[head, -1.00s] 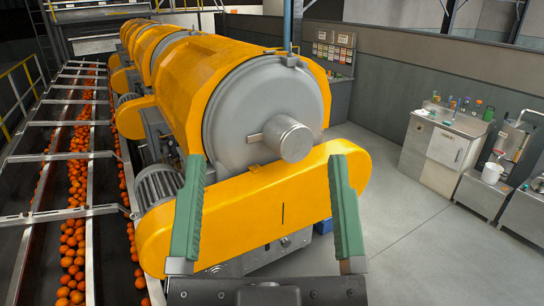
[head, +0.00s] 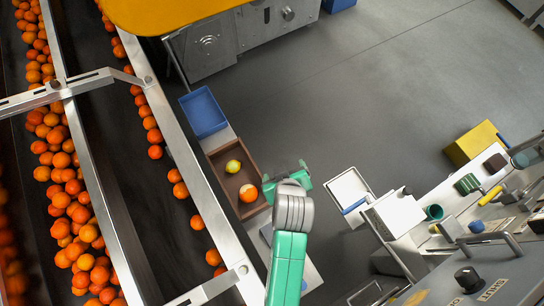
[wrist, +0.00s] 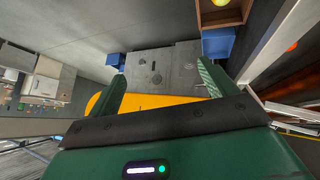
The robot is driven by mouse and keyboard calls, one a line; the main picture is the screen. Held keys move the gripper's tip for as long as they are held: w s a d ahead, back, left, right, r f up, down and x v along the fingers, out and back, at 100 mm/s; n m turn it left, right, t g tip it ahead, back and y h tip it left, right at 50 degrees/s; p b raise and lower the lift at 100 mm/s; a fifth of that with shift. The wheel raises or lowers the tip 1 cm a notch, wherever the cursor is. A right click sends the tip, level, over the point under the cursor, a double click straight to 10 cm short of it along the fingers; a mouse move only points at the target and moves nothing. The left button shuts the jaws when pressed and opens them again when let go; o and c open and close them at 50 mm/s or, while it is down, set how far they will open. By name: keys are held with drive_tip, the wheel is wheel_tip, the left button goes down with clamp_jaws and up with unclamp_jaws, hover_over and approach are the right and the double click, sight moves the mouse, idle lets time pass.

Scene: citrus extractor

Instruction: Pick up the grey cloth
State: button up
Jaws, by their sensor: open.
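A small flat grey patch (head: 266,233) lies beside my arm, below the brown tray, in the head view. It is partly hidden by the arm, and I cannot tell whether it is the grey cloth. No cloth can be made out in the wrist view. My gripper (head: 288,172) is beside the right edge of the brown tray in the head view. In the wrist view its two green fingers (wrist: 161,78) are spread wide with nothing between them.
The brown tray (head: 217,158) holds a yellow-green fruit (head: 233,167) and an orange (head: 248,193). A blue bin (head: 203,111) stands above it. A conveyor of oranges (head: 75,215) runs along the left. A white-topped stand (head: 347,188) is to the right.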

drive_tip(key=s+a+f+g+b, duration=0.1)
drive_tip(key=s+f+b, duration=0.1)
drive_tip(key=s+f, duration=0.3)
drive_tip(key=s+a+f+n+g+b, duration=0.1)
drive_tip(key=s+f, duration=0.4)
drive_tip(key=f, duration=0.8)
drive_tip(key=s+f+g+y+b, duration=0.1)
drive_tip(key=s+f+g+b, duration=0.2)
drive_tip(key=s+f, duration=0.3)
drive_tip(key=shift+s+a+f+b, duration=0.1)
drive_tip(key=shift+a+f+b, duration=0.15)
drive_tip(key=shift+f, duration=0.6)
drive_tip(key=shift+a+f+b, duration=0.15)
drive_tip(key=shift+f+b, duration=0.15)
drive_tip(key=shift+f, duration=0.5)
drive_tip(key=shift+b+x, duration=0.75)
drive_tip(key=shift+x, duration=0.55)
drive_tip(key=b+x, duration=0.2)
drive_tip(key=x, duration=0.1)
drive_tip(key=b+x, duration=0.1)
drive_tip(key=x, duration=0.1)
drive_tip(key=shift+w+d+b, duration=0.2)
drive_tip(key=shift+d+b, duration=0.2)
drive_tip(key=shift+a, duration=0.1)
drive_tip(key=shift+f, duration=0.25)
